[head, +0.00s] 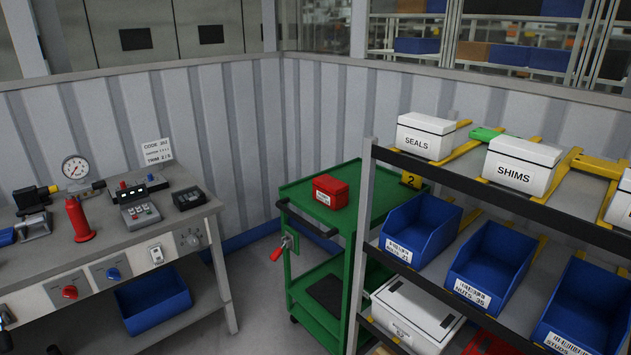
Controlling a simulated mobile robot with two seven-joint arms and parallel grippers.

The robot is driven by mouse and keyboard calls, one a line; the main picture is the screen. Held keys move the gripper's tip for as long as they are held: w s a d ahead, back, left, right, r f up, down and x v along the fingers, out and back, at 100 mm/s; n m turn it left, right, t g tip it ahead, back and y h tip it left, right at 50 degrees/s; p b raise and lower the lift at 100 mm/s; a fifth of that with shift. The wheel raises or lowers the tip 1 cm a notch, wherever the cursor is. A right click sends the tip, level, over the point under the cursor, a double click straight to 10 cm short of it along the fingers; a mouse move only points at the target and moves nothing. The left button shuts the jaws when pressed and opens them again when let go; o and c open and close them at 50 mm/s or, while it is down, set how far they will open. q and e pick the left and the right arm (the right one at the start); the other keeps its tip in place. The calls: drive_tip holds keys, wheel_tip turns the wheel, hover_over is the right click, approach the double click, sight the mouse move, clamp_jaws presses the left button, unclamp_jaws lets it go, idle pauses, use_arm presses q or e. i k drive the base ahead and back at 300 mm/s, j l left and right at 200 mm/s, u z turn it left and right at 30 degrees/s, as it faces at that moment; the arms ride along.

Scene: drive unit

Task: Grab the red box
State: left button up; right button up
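A small red box (330,191) with a white label on its front sits on the top shelf of a green cart (367,191). The cart stands in the corner between the workbench and the shelf rack. Nothing touches the box, and its top and front are in clear view. Neither of my grippers shows in the head view.
A workbench (130,238) with a gauge and devices stands left. A rack (480,185) at right holds white boxes (520,166) and blue bins (490,265); its post overlaps the cart's right side. A red-handled clamp (279,250) hangs on the cart. Open floor lies between bench and cart.

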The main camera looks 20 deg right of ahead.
sight(329, 191)
drive_tip(key=i+z, duration=0.2)
drive_tip(key=i, duration=0.2)
drive_tip(key=i+j+z, duration=0.45)
drive_tip(key=i, duration=0.25)
drive_tip(key=i+l, duration=0.05)
drive_tip(key=l, duration=0.05)
